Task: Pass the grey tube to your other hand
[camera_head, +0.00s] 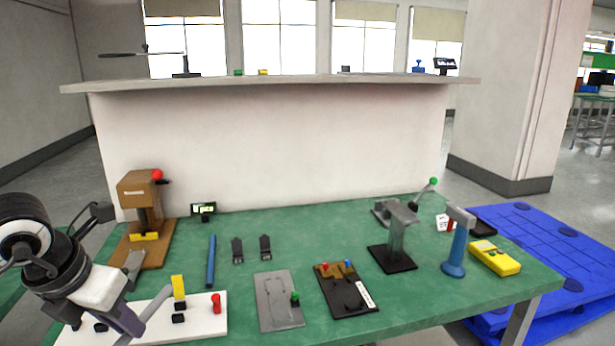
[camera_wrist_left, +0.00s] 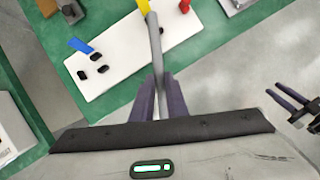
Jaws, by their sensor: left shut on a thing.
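The grey tube (camera_head: 158,302) is a thin, plain rod held at a slant over the white board at the lower left of the head view. My left gripper (camera_head: 134,327) is shut on it. In the left wrist view the tube (camera_wrist_left: 155,50) runs upward from between the purple-grey fingers of the left gripper (camera_wrist_left: 157,96). Its lower end is hidden by the gripper. My right gripper (camera_wrist_left: 287,98) shows at the right edge of the left wrist view, with two dark fingers apart and nothing between them. It stands apart from the tube and is outside the head view.
The white board (camera_head: 205,322) carries a yellow block (camera_head: 178,287), a red knob (camera_head: 216,303) and black pieces. A blue bar (camera_head: 211,262), a grey plate (camera_head: 278,303) and a brown press (camera_head: 141,220) are nearby on the green table (camera_head: 420,310).

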